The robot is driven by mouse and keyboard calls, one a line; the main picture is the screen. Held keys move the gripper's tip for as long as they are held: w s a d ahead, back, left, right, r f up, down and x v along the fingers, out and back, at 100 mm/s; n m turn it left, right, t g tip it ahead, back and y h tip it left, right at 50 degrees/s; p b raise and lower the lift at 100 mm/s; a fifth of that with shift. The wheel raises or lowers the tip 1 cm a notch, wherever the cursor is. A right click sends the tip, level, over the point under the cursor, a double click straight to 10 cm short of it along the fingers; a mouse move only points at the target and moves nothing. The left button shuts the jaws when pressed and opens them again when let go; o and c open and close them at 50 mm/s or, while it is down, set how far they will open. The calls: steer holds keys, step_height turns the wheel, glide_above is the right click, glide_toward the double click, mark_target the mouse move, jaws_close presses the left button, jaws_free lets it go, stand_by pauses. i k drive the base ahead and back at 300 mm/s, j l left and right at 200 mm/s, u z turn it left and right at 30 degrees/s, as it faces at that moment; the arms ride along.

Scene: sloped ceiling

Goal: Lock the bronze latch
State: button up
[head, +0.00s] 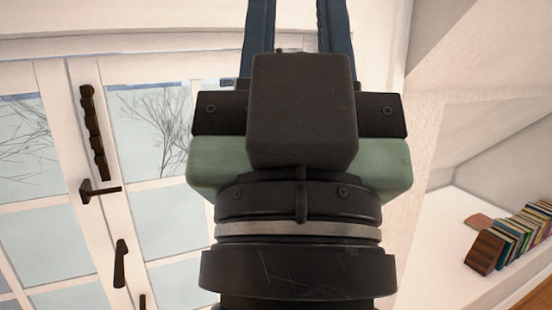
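Glass panes (155,130) show bare branches outside. A white shelf (445,235) under the sloped ceiling holds a row of books (520,235) at the right. My arm hides the middle of the view.

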mark_target(122, 250)
steer(key=i+j+u, duration=0.15)
steer(key=u, duration=0.7)
